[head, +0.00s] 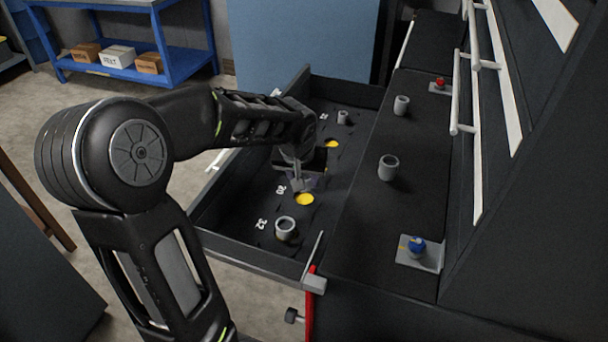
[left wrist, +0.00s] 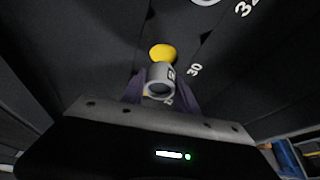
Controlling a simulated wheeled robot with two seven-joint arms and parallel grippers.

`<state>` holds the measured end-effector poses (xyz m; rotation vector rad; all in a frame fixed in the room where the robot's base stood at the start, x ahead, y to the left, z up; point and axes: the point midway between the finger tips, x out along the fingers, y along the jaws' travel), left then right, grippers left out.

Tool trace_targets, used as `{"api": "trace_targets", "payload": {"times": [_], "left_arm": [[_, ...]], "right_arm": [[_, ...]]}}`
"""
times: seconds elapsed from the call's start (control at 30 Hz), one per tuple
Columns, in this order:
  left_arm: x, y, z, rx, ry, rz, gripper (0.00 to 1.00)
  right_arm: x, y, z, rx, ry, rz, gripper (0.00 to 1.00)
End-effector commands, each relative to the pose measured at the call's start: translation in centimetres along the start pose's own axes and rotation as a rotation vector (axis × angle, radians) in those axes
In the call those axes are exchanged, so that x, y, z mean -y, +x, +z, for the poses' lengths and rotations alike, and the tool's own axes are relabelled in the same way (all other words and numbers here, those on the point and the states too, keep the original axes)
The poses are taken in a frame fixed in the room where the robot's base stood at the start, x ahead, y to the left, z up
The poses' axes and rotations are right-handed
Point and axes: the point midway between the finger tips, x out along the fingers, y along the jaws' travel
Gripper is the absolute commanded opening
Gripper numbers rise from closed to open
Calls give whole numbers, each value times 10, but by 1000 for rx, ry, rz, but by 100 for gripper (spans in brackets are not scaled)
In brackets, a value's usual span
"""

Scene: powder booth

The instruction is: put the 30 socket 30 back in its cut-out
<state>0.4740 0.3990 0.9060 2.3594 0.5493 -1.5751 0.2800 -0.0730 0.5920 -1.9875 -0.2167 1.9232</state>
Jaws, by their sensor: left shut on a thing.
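My left gripper (left wrist: 161,90) is shut on a grey, ring-shaped socket (left wrist: 159,76), which sits between its two purple fingers. In the head view the left gripper (head: 298,184) is low over the open drawer, and the arm partly hides it. A round yellow cut-out (head: 304,199) lies just beside the gripper, near a printed 30 (head: 280,190). In the left wrist view the yellow cut-out (left wrist: 162,51) shows uncovered just beyond the held socket, beside the 30 label (left wrist: 195,69). The gap between socket and drawer floor is hard to judge. My right gripper is not in view.
A socket (head: 286,228) stands by the 32 mark. A smaller socket (head: 343,117) and another yellow cut-out (head: 332,144) are farther back. Two sockets (head: 388,168) (head: 401,105) stand on the cabinet top, with a blue knob (head: 417,246). Drawer walls (head: 240,262) surround the work.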

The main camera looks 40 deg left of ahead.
Motion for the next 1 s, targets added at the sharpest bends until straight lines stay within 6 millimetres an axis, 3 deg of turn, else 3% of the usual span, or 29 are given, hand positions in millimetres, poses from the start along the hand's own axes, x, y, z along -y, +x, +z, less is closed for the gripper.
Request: {"api": "trace_targets", "payload": {"times": [0.2, 1.0], "left_arm": [[0, 12, 5, -1, 0, 1, 0], [0, 16, 7, -1, 0, 1, 0]], "right_arm": [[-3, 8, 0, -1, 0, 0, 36], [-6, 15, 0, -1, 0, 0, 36]]}}
